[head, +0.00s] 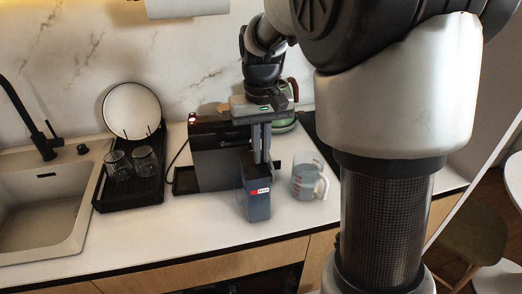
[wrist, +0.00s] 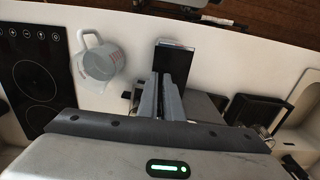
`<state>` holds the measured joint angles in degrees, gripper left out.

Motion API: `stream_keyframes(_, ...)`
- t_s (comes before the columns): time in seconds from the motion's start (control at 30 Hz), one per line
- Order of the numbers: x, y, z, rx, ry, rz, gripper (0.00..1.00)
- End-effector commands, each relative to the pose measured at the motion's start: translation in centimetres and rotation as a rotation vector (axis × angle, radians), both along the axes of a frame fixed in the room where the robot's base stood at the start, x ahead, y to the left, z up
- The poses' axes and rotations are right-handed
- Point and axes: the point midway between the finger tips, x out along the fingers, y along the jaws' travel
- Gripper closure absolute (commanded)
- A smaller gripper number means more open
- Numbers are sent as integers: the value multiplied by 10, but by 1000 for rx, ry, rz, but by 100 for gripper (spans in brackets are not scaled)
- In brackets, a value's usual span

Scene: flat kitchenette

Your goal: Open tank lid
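A dark machine (head: 212,152) stands on the counter against the back wall. A tall dark grey box with a red and white label (head: 257,200) stands at its front right; it looks like the tank, but I cannot tell where its lid edge lies. The box also shows in the wrist view (wrist: 175,62). My gripper (head: 261,160) points down at the back of the box's top. Its two fingers (wrist: 163,78) are close together, with nothing visible between them. Whether the tips touch the box is hidden.
A clear measuring jug (head: 308,178) stands close right of the box. A green kettle (head: 284,118) is behind my gripper. A black rack with glasses (head: 130,185) and a sink (head: 45,205) are at left. A hob (wrist: 35,75) shows in the wrist view.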

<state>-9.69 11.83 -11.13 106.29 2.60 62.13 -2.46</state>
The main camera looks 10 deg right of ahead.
Motion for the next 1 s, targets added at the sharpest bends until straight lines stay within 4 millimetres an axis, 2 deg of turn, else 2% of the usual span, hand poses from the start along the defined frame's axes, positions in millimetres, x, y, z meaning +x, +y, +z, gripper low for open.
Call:
stream_keyframes(0.27, 0, 1, 2, -20, 0, 1, 100)
stream_keyframes(0.47, 0, 6, 7, -102, 1, 4, 100)
stream_keyframes(1.0, 0, 32, 19, -578, -1, 7, 100)
